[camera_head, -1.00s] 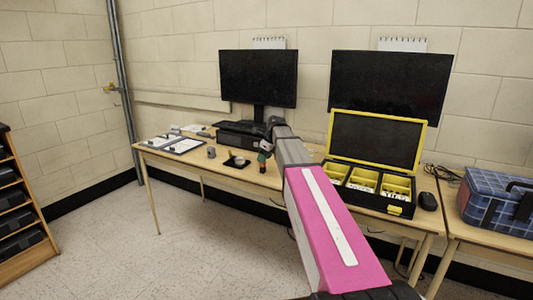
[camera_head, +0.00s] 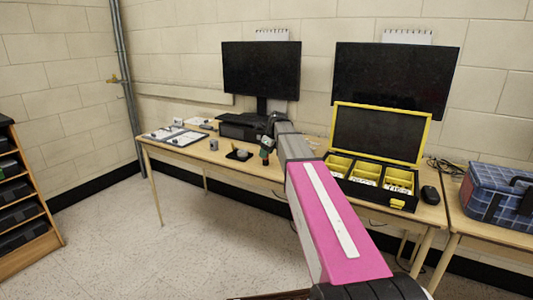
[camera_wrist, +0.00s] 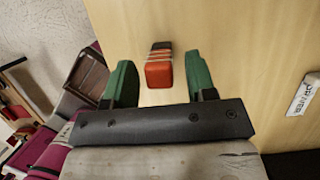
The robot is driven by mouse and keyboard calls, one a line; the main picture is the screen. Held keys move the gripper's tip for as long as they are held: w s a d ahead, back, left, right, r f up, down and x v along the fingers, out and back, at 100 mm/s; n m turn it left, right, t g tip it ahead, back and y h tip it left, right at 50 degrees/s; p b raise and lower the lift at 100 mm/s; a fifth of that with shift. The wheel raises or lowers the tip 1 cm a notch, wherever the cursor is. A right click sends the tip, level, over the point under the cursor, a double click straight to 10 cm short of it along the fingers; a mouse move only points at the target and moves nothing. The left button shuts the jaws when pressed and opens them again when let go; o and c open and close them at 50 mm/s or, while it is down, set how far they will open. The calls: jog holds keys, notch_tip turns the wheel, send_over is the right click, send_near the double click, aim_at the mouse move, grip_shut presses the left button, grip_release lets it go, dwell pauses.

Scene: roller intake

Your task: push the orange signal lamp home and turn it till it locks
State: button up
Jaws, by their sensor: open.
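In the wrist view the orange signal lamp (camera_wrist: 158,74) has a block-like orange-red end and a banded grey and dark part beyond it. It lies between the two green fingers of my gripper (camera_wrist: 159,68), with a gap on each side. The fingers are apart and hold nothing. In the head view my gripper (camera_head: 266,147) is above the desk's front part, just right of a small black tray. The lamp is too small and too covered there to make out well. Its socket cannot be told apart in either view.
The wooden desk (camera_head: 190,155) carries a black tray (camera_head: 239,155) with a light round part, a grey cup (camera_head: 213,145), boards (camera_head: 175,136) at the left and an open yellow-black case (camera_head: 380,150) at the right. Two monitors stand behind. A white label (camera_wrist: 304,95) shows in the wrist view.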

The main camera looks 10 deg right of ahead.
jog(key=c, duration=0.9)
jog(key=shift+c, duration=0.2)
jog(key=shift+r, duration=0.1)
jog(key=shift+r, duration=2.9)
